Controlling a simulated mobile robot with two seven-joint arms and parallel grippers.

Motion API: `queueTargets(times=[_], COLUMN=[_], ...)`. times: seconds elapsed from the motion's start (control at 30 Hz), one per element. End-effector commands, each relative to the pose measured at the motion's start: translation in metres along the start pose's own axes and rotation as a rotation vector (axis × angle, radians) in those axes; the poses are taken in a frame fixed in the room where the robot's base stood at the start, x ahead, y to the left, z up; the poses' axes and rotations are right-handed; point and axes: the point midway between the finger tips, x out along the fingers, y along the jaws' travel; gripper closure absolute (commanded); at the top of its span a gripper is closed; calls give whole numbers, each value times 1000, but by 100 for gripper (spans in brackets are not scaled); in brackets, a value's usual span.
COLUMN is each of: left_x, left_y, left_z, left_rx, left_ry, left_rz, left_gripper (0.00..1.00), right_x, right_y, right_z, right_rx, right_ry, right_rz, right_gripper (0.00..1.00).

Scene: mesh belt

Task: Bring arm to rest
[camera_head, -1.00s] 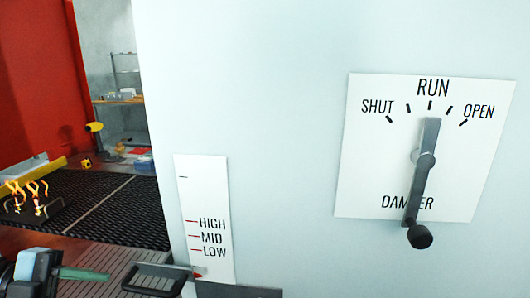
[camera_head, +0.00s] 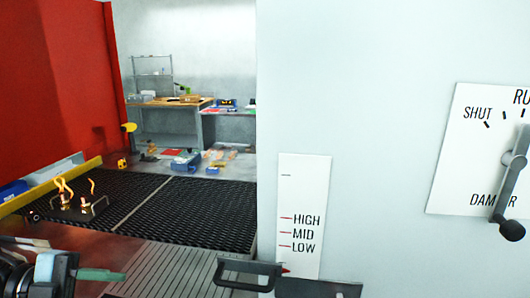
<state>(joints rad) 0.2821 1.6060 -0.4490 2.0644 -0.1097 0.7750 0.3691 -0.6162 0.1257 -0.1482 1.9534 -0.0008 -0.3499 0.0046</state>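A dark, pale-banded part (camera_head: 52,272), likely my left arm or gripper, shows at the bottom left edge. A narrow green piece (camera_head: 103,275) sticks out from it to the right. I cannot tell whether that piece is a finger or something held. It appears above the brown floor, left of the black handle (camera_head: 245,275). The fingertips cannot be made out. My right arm and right gripper are not in view.
A white panel wall (camera_head: 370,110) fills the right, with a damper lever (camera_head: 513,175) near RUN and a level scale (camera_head: 307,195). A black mesh belt (camera_head: 185,205) lies at left, bearing a small rack with orange-yellow pieces (camera_head: 75,200). A wooden bench (camera_head: 165,102) stands behind.

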Motion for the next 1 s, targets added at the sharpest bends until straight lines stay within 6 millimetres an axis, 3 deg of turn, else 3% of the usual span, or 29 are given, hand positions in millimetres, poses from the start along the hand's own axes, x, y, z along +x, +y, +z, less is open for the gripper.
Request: queueTargets(times=[0.37,0.57,0.8,1.0], left_x=[62,82,84,76], left_y=[30,64,134,213], left_z=[45,75,96,89], left_rx=[-182,-384,-695,-1001], left_ry=[-193,-411,-729,-1012], left_rz=[-311,-487,-596,-584], left_gripper=[68,68,68,68], right_x=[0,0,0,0], right_y=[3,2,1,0], right_z=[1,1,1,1], right_rx=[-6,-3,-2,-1], right_ry=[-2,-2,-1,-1], right_rz=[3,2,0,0], right_gripper=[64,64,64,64])
